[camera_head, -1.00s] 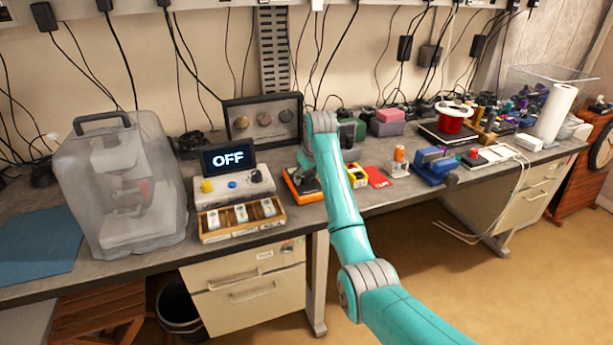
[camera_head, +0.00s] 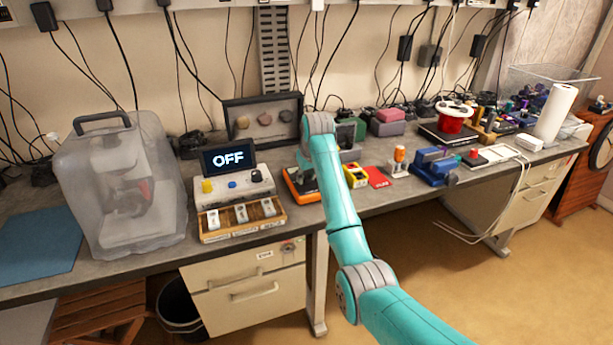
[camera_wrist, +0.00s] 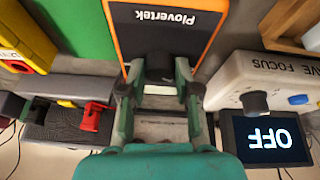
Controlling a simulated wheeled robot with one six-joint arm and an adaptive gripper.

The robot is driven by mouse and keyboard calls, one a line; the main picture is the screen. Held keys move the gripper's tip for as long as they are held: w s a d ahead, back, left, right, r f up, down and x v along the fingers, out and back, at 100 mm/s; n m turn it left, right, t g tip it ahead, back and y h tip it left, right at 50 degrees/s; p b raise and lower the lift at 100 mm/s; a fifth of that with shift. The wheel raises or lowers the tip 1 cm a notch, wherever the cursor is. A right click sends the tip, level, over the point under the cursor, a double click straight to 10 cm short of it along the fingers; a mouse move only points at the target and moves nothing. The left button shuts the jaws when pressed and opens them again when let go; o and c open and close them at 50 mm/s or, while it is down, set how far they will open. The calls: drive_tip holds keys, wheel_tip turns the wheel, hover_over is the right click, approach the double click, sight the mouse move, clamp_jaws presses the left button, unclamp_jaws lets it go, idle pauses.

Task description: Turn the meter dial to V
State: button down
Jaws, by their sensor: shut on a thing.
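The meter is an orange-edged device with a black face (camera_wrist: 168,22), with "Plovertek" upside down in the wrist view. In the head view, the orange meter (camera_head: 299,193) lies on the bench, partly covered by my arm. Its dark round dial (camera_wrist: 159,64) sits between my gripper's fingers in the wrist view. My gripper (camera_wrist: 160,84) is shut on the dial, one finger on each side. In the head view my gripper is mostly hidden by the wrist. The dial's markings and its pointer are not readable.
A white control box (camera_head: 232,188) with a screen (camera_head: 229,158) reading OFF stands left of the meter. A wooden tray (camera_head: 243,223) lies before it. A yellow device (camera_head: 355,176) and red card (camera_head: 378,177) lie to the right. A clear-covered machine (camera_head: 120,190) stands at the left.

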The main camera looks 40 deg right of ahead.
drive_tip(key=m, duration=0.2)
drive_tip(key=m+g+h, duration=0.1)
drive_tip(key=m, duration=0.1)
drive_tip(key=shift+w+a+m+h, duration=0.1)
drive_tip(key=shift+a+m+h, duration=0.05)
drive_tip(key=shift+m+h, duration=0.15)
drive_tip(key=shift+m+g+h, duration=0.4)
drive_tip(key=shift+m, duration=1.2)
drive_tip(key=c, duration=0.8)
unclamp_jaws()
drive_tip(key=shift+r, duration=0.1)
drive_tip(key=v, duration=1.1)
drive_tip(key=shift+w+a+r, duration=0.1)
drive_tip(key=shift+a+r, duration=0.1)
drive_tip(key=shift+r, duration=0.15)
